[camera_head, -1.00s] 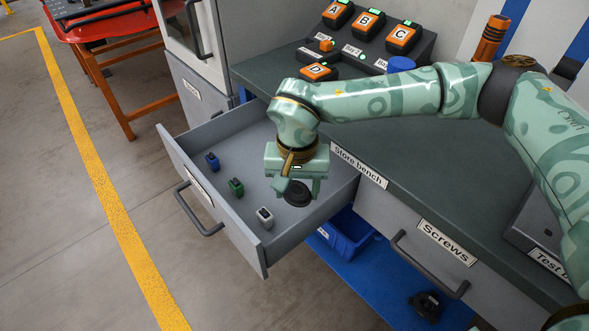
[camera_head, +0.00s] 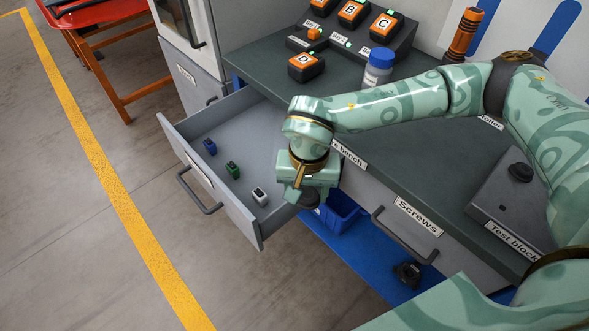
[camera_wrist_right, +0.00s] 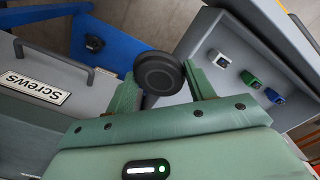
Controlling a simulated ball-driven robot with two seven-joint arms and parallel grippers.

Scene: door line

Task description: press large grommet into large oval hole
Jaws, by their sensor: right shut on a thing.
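A round black grommet (camera_head: 310,201) sits between the fingers of my right gripper (camera_head: 302,196). In the right wrist view, my right gripper (camera_wrist_right: 160,80) is shut on the grommet (camera_wrist_right: 157,73), whose round face shows. It is held beside the right side of the open drawer; its exact height above the drawer wall is hard to tell. The large oval hole is not seen in these frames. My left gripper is not in view.
The open grey drawer (camera_head: 235,213) holds small blue, green and white parts (camera_head: 232,169). A blue bin (camera_head: 341,213) and a black object (camera_head: 407,273) sit on a low blue shelf (camera_head: 372,258). The test block (camera_head: 492,204) stands on the bench at right.

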